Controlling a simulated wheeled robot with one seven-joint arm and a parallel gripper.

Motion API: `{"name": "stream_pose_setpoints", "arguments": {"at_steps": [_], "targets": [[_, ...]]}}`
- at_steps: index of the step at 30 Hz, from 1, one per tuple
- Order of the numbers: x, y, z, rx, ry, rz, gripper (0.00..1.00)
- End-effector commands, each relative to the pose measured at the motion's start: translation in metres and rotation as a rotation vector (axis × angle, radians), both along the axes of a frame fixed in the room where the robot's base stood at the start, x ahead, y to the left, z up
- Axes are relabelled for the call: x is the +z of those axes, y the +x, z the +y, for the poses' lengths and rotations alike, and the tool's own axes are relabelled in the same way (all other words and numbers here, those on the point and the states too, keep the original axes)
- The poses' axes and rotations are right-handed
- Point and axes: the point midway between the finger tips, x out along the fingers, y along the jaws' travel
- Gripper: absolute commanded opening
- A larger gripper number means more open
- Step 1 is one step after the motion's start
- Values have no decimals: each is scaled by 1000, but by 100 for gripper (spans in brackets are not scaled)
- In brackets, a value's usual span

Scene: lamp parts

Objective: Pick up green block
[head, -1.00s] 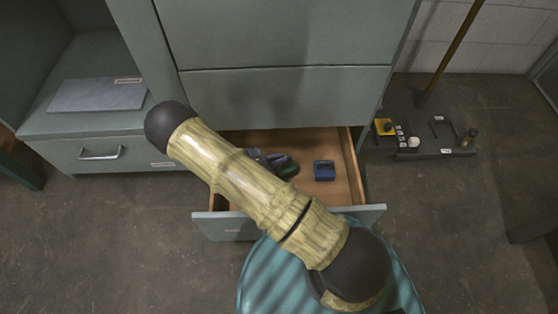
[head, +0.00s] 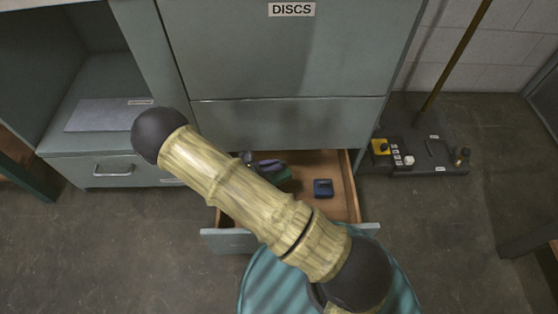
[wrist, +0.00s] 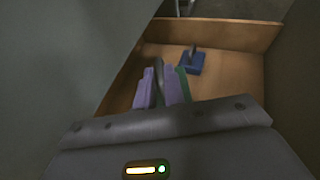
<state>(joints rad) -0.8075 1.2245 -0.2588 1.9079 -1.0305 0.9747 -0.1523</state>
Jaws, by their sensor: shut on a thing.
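The green block (head: 283,175) shows in the head view inside the open drawer (head: 344,188), partly hidden behind my arm. Beside it are purple and dark parts at my gripper (head: 262,163). In the wrist view, a green strip of the block (wrist: 184,83) lies against the right purple piece, at my gripper (wrist: 161,85). My gripper is shut on the green block; the grip itself is mostly hidden. I cannot tell how far the block is above the drawer floor.
A blue block (head: 323,188) with a dark upright part lies on the wooden drawer floor to the right. The grey cabinet (head: 290,125) rises behind the drawer. A teal round seat (head: 262,285) stands in front. A dark board with small parts (head: 425,155) lies at right.

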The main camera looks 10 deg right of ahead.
Motion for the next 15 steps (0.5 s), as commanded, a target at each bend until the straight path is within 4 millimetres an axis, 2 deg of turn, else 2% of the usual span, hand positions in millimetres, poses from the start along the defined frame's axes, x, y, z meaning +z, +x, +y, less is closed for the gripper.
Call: {"name": "stream_pose_setpoints", "arguments": {"at_steps": [2, 15], "targets": [[6, -2, 14, 4, -3, -2, 0], [5, -27, 108, 2, -1, -3, 0]]}}
